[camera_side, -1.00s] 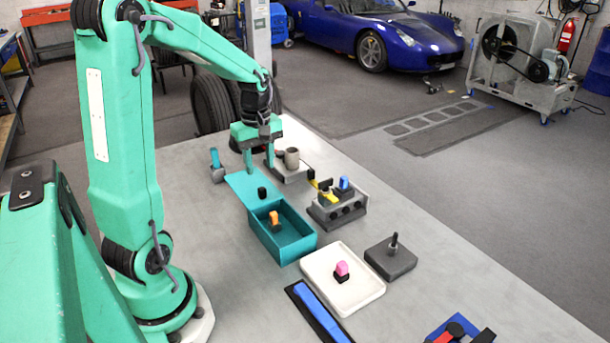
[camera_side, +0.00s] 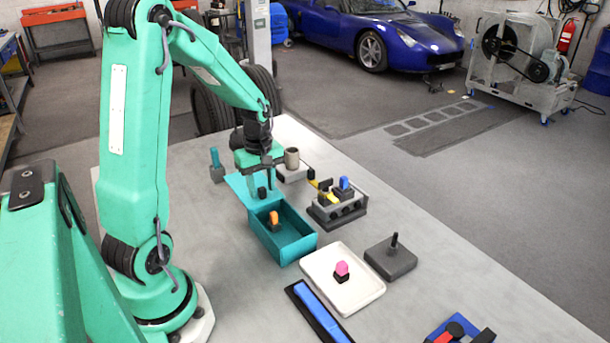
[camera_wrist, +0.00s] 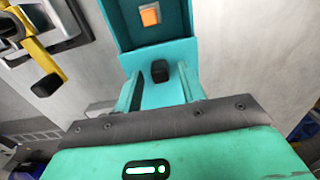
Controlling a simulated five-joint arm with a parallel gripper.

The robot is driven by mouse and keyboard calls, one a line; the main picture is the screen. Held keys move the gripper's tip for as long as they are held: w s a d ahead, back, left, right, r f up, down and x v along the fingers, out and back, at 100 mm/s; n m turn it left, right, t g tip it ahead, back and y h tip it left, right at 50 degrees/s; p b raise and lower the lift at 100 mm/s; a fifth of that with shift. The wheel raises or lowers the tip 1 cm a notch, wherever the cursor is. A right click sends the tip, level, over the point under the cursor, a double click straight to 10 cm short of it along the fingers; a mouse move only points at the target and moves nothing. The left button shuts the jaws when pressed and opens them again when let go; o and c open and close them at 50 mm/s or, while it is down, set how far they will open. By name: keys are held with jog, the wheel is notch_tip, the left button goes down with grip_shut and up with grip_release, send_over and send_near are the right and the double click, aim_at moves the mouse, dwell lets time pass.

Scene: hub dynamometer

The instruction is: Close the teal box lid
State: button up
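The teal box (camera_side: 286,252) stands open on the bench, with its inside in view. Its teal lid (camera_side: 237,186) extends from the box's far end, off the opening; it also shows in the wrist view (camera_wrist: 135,60). A black knob (camera_wrist: 160,71) stands on the lid. An orange piece (camera_side: 274,217) sits inside the box, also visible in the wrist view (camera_wrist: 150,15). My gripper (camera_side: 262,186) is over the lid with its fingers apart. In the wrist view the knob lies between and slightly beyond the fingertips; I cannot tell whether either touches it.
Right of the box are a grey block with knobs and a yellow handle (camera_side: 338,208), a white tray with a pink piece (camera_side: 320,262) and a dark block with a peg (camera_side: 391,260). A teal-handled piece (camera_side: 216,165) stands left of the lid. Bare bench lies left of the box.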

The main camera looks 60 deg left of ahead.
jog(key=shift+f, duration=0.45)
grip_shut()
jog(key=d, duration=1.5)
jog(key=shift+d, duration=0.35)
grip_release()
